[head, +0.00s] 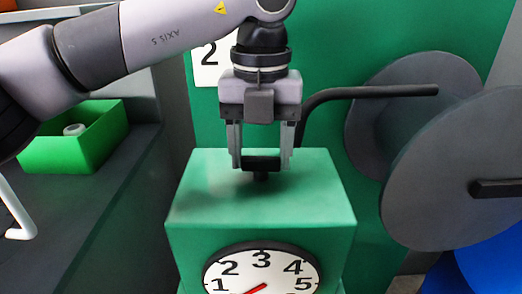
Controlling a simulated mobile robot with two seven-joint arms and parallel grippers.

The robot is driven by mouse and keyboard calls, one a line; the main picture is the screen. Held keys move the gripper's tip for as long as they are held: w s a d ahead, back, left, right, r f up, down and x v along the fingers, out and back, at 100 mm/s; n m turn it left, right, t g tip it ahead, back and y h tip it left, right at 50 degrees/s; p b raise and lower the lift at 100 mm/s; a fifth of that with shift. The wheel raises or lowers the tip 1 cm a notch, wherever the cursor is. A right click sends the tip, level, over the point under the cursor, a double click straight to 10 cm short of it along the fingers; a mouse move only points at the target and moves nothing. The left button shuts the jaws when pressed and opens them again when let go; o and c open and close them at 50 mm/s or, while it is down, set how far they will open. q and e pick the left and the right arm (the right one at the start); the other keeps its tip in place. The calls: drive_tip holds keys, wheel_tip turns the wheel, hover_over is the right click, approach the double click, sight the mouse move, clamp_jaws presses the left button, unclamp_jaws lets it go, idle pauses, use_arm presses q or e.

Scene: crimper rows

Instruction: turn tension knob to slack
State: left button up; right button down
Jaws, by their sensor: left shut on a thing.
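The tension knob (261,177) is a small black part on top of the green box (290,208). My left gripper (261,164) points straight down over the box, its two grey fingers shut on the knob's black top from either side. On the box's front a white dial (262,273) shows numbers 1 to 5 in black. Its red pointer aims to the lower left, near 1; the dial's lower part is cut off by the picture's edge. My right gripper is not in view.
A dark bent bar (375,92) runs just right of my left gripper. Large grey discs (455,165) stand at the right. A green bin (75,138) with a small round light part (74,129) sits on the dark shelf at the left. A "2" sign (209,60) is behind.

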sight(260, 157)
use_arm(q)
drive_tip(key=shift+r+n, duration=0.1)
drive_tip(key=shift+n, duration=0.4)
drive_tip(key=o, duration=1.1)
drive_tip(key=shift+c, duration=0.2)
drive_tip(key=shift+r, duration=3.55)
